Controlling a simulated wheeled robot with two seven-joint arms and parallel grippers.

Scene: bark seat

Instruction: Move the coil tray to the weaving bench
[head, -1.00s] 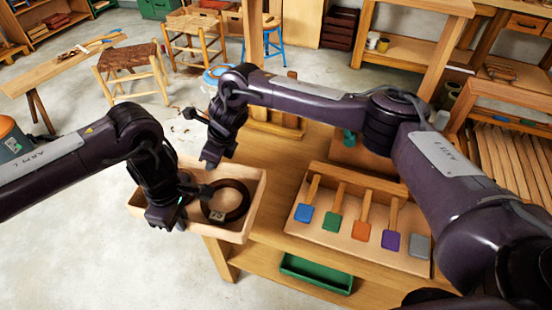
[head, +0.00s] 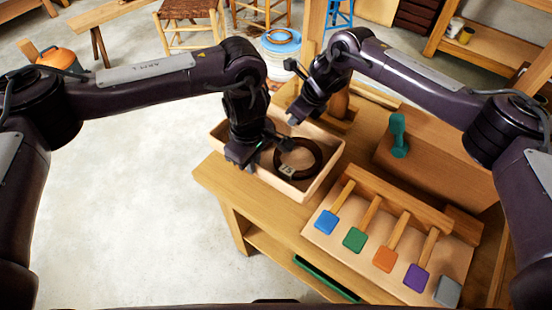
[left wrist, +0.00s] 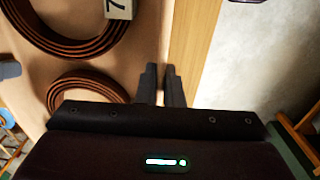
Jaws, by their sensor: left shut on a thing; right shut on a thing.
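The coil tray (head: 299,194) is a pale wooden open box over the near left part of a wooden bench (head: 215,180). Dark brown coils (head: 318,155) lie in it, one with a number tag (head: 287,170). My left gripper (head: 240,160) is shut on the tray's left wall; the left wrist view shows its fingers (left wrist: 161,85) straddling the wall, with coils (left wrist: 85,92) inside. My right gripper (head: 293,120) is at the tray's far side, shut on its wall, its fingertips partly hidden. I cannot tell whether the tray touches the bench top.
A rack (head: 320,237) of colour-ended wooden tools stands close to the tray's right. A wooden box (head: 440,165) with a green handled item (head: 398,135) is behind it. A wooden post (head: 312,40) rises behind the tray. The bench's front left corner is bare.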

